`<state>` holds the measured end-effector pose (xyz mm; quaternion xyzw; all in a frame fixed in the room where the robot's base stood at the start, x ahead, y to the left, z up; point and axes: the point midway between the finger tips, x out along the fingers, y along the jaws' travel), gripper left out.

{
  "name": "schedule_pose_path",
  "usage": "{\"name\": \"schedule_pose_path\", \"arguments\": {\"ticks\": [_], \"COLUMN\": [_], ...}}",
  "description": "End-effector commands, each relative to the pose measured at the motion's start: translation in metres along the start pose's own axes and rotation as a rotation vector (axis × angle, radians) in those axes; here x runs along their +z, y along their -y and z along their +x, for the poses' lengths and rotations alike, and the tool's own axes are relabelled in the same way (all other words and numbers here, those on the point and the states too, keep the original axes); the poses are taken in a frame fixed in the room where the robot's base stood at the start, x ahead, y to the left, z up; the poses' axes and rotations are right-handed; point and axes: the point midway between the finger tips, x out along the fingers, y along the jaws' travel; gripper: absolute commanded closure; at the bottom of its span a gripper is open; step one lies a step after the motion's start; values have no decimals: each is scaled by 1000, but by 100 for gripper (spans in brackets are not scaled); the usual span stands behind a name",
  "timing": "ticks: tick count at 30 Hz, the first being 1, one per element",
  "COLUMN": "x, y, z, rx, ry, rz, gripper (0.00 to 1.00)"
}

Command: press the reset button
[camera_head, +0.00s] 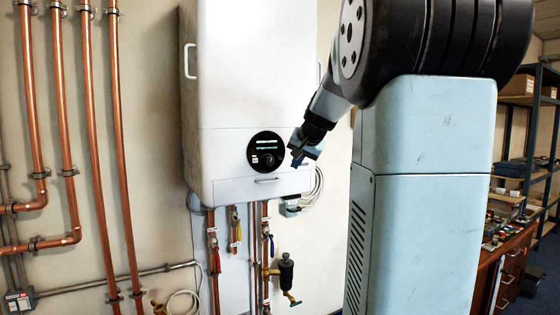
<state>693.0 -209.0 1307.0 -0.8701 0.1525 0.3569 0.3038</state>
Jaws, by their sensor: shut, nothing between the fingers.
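A white wall-mounted boiler (228,95) hangs left of centre.
Copper pipes (67,130) run down the wall at left. Valves and a dark filter (286,272) hang below the boiler. A coiled white cable (313,188) hangs at its lower right. Shelves (540,130) and a wooden drawer bench (512,262) stand at far right.

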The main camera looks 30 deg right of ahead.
Motion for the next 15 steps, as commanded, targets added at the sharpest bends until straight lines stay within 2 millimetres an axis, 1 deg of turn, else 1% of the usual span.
{"name": "schedule_pose_path", "arguments": {"ticks": [9,15], "x": [-20,-29], "y": [19,29], "z": [28,40], "rx": [0,-1], "ry": [2,2], "rz": [0,0], "gripper": [100,100]}}
